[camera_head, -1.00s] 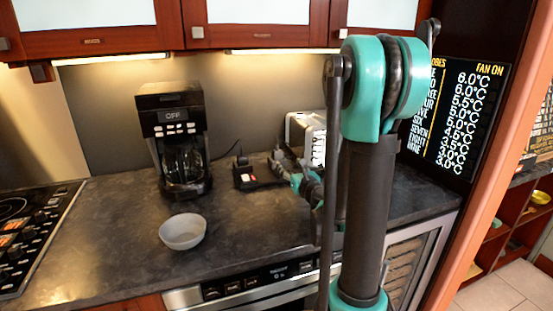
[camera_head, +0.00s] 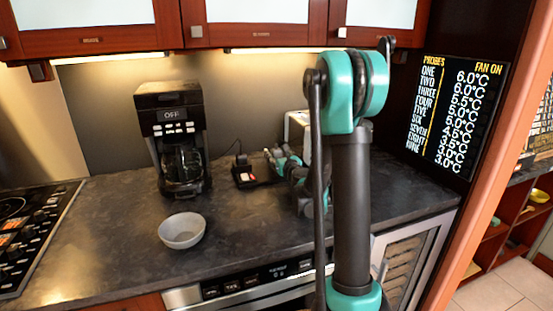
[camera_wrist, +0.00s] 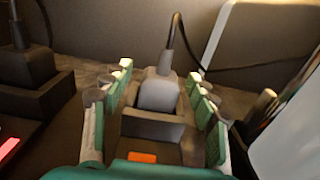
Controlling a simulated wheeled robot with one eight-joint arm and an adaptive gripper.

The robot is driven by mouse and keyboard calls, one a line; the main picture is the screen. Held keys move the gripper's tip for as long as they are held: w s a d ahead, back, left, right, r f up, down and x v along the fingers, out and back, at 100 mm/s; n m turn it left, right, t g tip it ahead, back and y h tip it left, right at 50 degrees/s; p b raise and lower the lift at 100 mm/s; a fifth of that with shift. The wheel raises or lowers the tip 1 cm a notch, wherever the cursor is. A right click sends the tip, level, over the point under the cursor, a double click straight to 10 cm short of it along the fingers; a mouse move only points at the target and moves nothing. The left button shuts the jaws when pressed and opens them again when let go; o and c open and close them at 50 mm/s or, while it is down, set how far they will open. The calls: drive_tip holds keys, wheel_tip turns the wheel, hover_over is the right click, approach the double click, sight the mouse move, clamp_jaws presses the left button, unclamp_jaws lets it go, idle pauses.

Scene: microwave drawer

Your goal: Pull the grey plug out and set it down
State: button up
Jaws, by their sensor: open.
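The grey plug (camera_wrist: 160,92) stands upright in a dark socket block (camera_wrist: 152,127) in the wrist view, its black cord rising from its top. My gripper (camera_wrist: 158,84) is open, with one finger on each side of the plug and visible gaps between. In the head view my gripper (camera_head: 275,156) is over the right part of the power strip (camera_head: 246,184), and the grey plug cannot be made out there. An orange switch (camera_wrist: 142,157) shows in front of the plug's socket.
A black plug (camera_wrist: 28,62) sits in the neighbouring socket to the left. A toaster (camera_head: 296,126) stands close behind my arm. The coffee maker (camera_head: 172,135) and grey bowl (camera_head: 182,231) are to the left. The counter (camera_head: 120,225) is clear around the bowl.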

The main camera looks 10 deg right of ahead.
drive_tip(key=shift+w, duration=0.3)
drive_tip(key=c, duration=1.3)
drive_tip(key=shift+r, duration=0.2)
